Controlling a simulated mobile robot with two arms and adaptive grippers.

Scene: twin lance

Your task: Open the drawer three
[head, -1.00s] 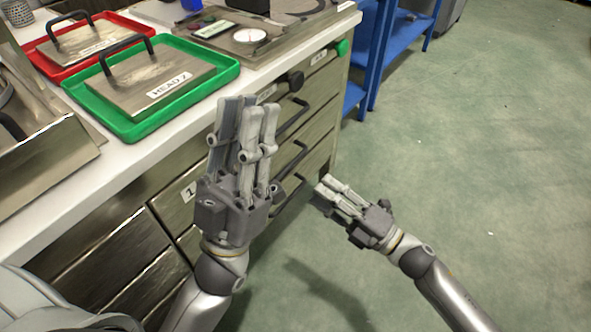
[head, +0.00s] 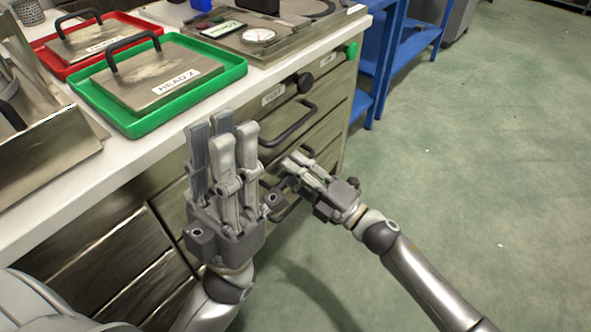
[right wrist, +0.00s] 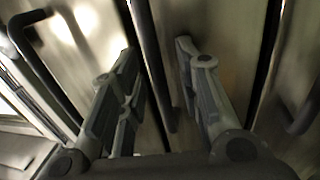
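A metal drawer cabinet under the white counter has several drawers with dark bar handles. The upper handle (head: 291,128) is clear in the head view. A lower handle (head: 283,212) is partly hidden behind my grippers. No number three is readable on a drawer front. My right gripper (head: 296,160) is at the drawer fronts, below the upper handle. In the right wrist view its open fingers (right wrist: 155,50) lie either side of a dark handle (right wrist: 149,60); contact cannot be told. My left gripper (head: 222,128) is open and empty, raised in front of the cabinet, fingers pointing up.
A green tray (head: 225,88) and a red tray (head: 42,55) hold metal plates with handles on the counter. A black knob (head: 305,83) and a green knob (head: 351,50) are at the cabinet's upper edge. Blue shelving (head: 416,44) stands behind. The green floor at right is clear.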

